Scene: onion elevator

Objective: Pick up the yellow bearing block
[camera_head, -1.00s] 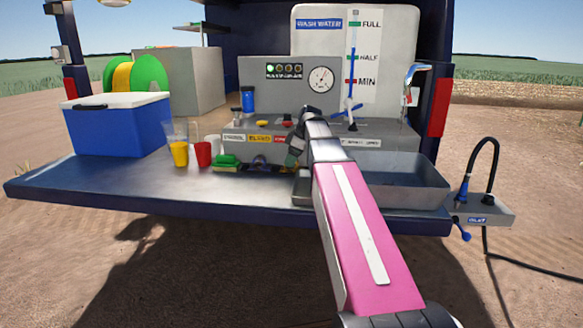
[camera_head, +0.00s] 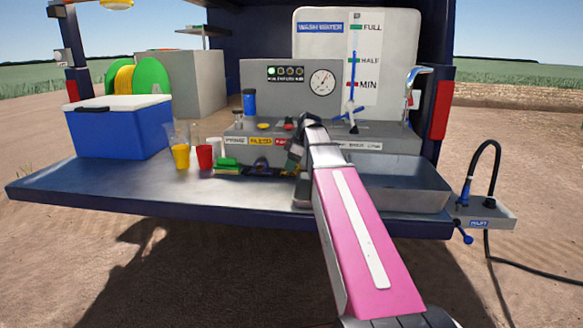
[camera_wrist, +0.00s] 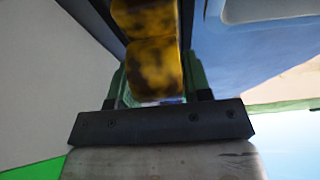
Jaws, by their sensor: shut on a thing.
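In the wrist view a yellow block with dark mottled stains (camera_wrist: 154,68) stands between the two green fingers of my gripper (camera_wrist: 157,82). The fingers lie along its two sides, and my gripper is shut on it. The block's far end runs out of the top of the picture. In the head view my gripper (camera_head: 294,157) is at the front of the grey panel unit, left of my pink arm. The block is mostly hidden or too small to make out there.
The grey panel unit (camera_head: 345,133) stands behind my gripper, with a metal basin (camera_head: 405,190) to the right. The tailgate's left front (camera_head: 100,182) is clear.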

